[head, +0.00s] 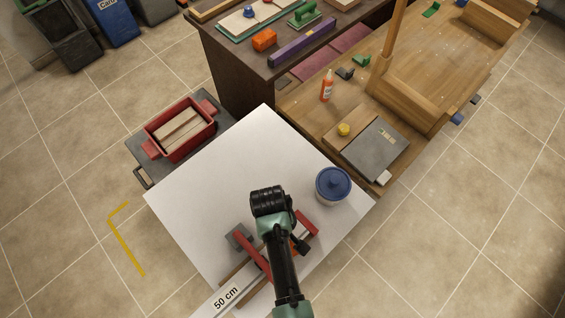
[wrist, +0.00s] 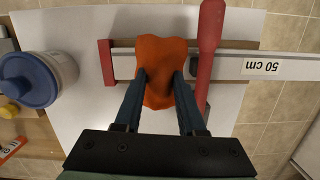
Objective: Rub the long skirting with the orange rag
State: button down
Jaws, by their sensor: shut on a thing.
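The orange rag (wrist: 160,52) is pinched between the two fingertips of my gripper (wrist: 160,78) in the wrist view.
The strip lies on a white tabletop (head: 220,180). A blue-lidded tub (head: 333,185) stands near its right corner. A red crate (head: 180,130) of wood pieces sits beyond the left edge. A wooden bench (head: 300,110) adjoins behind. The table's left half is clear.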

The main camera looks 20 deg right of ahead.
jog(key=shift+r+p, duration=1.05)
jog(key=shift+r, duration=0.4)
jog(key=shift+w+f, duration=0.1)
